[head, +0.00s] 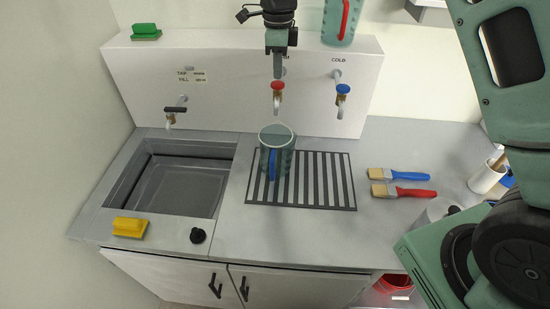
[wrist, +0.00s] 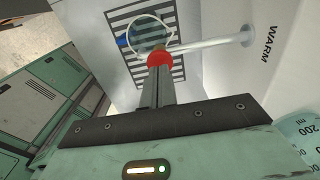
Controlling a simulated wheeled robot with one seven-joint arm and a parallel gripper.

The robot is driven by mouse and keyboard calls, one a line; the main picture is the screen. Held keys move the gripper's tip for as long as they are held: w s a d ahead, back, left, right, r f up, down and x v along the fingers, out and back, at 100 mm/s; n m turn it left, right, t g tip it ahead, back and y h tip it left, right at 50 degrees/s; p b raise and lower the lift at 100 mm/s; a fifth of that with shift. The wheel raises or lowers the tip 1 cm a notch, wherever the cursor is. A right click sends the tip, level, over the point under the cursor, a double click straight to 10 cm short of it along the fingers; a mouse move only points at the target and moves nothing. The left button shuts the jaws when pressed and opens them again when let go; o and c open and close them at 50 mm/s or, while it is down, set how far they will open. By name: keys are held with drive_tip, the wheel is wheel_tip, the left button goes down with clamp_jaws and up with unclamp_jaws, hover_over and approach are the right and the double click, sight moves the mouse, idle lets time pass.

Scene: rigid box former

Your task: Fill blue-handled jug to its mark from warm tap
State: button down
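The blue-handled jug (head: 284,160) stands upright on the striped drain grid below the warm tap (head: 278,104). It is a see-through teal jug with its blue handle toward the front; its mark and water level cannot be made out. The warm tap has a red knob (head: 278,86). My gripper (head: 278,76) points down from above with its fingertips at the red knob. In the wrist view the fingers (wrist: 157,70) lie together, with the red knob (wrist: 160,58) just beyond their tips; touching or slightly apart is unclear. The jug (wrist: 152,36) shows beneath the tap pipe (wrist: 215,42).
A cold tap with blue knob (head: 343,89) is to the right, and a black-handled tap (head: 175,110) is over the sink (head: 178,185). A red-handled jug (head: 334,20) stands on the ledge.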

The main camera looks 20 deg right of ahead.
sight(278, 83)
drive_tip(key=shift+f, duration=0.15)
drive_tip(key=shift+f+b, duration=0.6)
drive_tip(key=shift+f, duration=0.55)
drive_tip(key=shift+r, duration=0.15)
idle(0.6)
drive_tip(key=shift+r+p, duration=1)
drive_tip(key=shift+r, duration=0.15)
wheel_tip(278, 83, up, 6)
drive_tip(key=p, duration=0.5)
